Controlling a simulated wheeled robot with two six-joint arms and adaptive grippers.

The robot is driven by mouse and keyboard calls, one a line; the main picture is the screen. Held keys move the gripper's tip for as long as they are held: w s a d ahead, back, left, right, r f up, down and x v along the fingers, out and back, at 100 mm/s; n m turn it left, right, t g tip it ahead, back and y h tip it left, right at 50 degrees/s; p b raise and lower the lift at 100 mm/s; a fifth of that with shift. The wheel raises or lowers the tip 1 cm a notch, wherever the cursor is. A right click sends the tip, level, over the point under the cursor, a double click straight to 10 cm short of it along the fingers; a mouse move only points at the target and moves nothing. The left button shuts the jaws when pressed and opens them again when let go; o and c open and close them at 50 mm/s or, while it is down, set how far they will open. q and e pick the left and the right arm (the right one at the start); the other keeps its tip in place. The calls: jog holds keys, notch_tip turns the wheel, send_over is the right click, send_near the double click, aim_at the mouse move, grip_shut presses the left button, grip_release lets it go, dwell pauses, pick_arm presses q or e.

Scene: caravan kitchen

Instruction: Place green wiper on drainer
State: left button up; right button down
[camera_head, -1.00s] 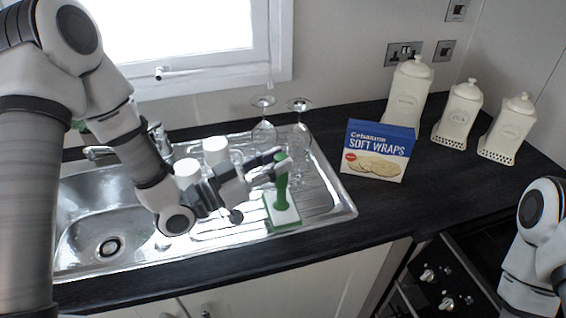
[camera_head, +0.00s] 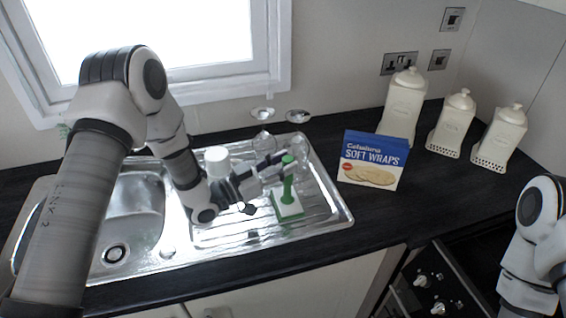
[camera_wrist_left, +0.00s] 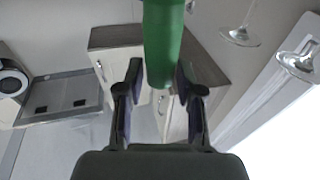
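The green wiper (camera_head: 287,207) has an upright green handle and a green and white base. It stands on the ribbed metal drainer (camera_head: 322,218), right of the sink bowl. My left gripper (camera_head: 284,163) is at the upper part of the handle, coming from the left. In the left wrist view the green handle (camera_wrist_left: 163,45) shows between the two fingers of my left gripper (camera_wrist_left: 158,75), which are apart with small gaps beside it. My right gripper is out of view; only part of my right arm shows at the right edge.
A white cup (camera_head: 217,160) stands on the drainer behind my left arm. Upturned glasses (camera_head: 298,116) are at the drainer's back. A blue and white wraps box (camera_head: 373,160) and cream canisters (camera_head: 452,124) stand on the dark worktop to the right. The worktop's right front is clear.

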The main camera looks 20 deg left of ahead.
pick_arm(q)
jog(key=shift+r, duration=0.1)
jog(key=b+v, duration=0.2)
jog(key=v, duration=1)
dwell(1.0)
